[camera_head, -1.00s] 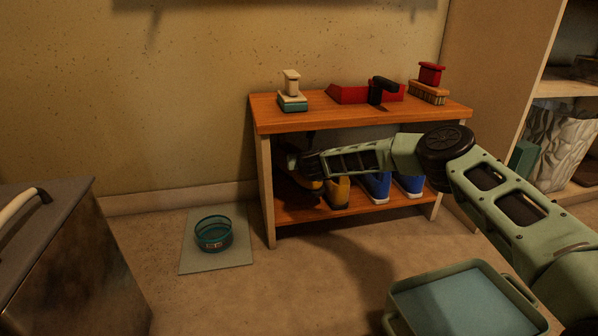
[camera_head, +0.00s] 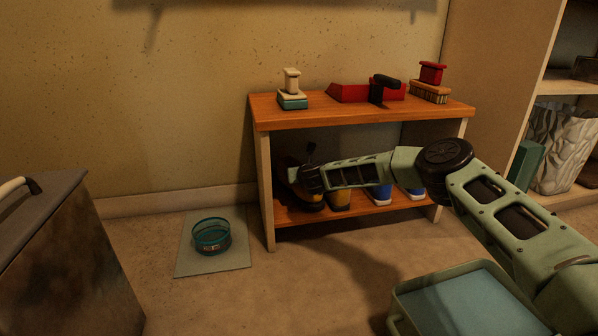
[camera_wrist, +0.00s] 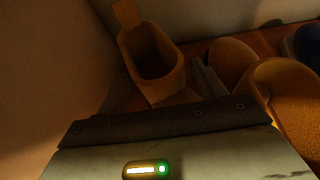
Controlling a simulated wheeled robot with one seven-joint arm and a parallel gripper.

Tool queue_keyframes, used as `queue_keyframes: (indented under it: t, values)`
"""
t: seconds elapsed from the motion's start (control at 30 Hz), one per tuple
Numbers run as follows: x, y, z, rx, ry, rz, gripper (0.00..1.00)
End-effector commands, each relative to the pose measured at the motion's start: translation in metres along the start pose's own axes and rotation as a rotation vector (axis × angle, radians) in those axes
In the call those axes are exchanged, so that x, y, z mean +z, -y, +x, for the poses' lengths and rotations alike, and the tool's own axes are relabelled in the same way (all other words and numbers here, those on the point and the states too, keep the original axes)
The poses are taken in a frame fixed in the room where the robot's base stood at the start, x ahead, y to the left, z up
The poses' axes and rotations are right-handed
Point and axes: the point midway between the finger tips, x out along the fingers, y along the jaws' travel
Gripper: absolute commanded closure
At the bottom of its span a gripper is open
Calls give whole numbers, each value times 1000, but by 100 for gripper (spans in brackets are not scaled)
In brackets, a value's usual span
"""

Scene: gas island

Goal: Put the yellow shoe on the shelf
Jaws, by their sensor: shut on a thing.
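My gripper (camera_head: 308,180) is inside the lower level of the wooden shelf (camera_head: 365,209), near its left side panel. It is shut on a yellow shoe (camera_head: 308,202), which is in shadow and partly hidden by the gripper.
A pair of blue shoes (camera_head: 381,194) stands further right on the lower shelf, partly behind my arm. Brushes and a red item (camera_head: 348,91) lie on top. A teal bowl (camera_head: 211,236) on a mat is left of the shelf. A tray (camera_head: 455,302) is in front.

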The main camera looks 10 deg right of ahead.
Motion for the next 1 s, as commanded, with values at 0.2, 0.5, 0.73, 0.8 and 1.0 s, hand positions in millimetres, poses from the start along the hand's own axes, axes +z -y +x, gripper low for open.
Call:
queue_keyframes:
  t: [0.2,0.5,0.73,0.8,1.0]
  values:
    - [0,0,0,0,0,0,8]
    - [4,0,-1,0,1,0,8]
    - [15,1,-21,1,-4,-1,8]
    - [16,1,-33,1,-3,-1,8]
    - [17,0,-72,3,-3,0,8]
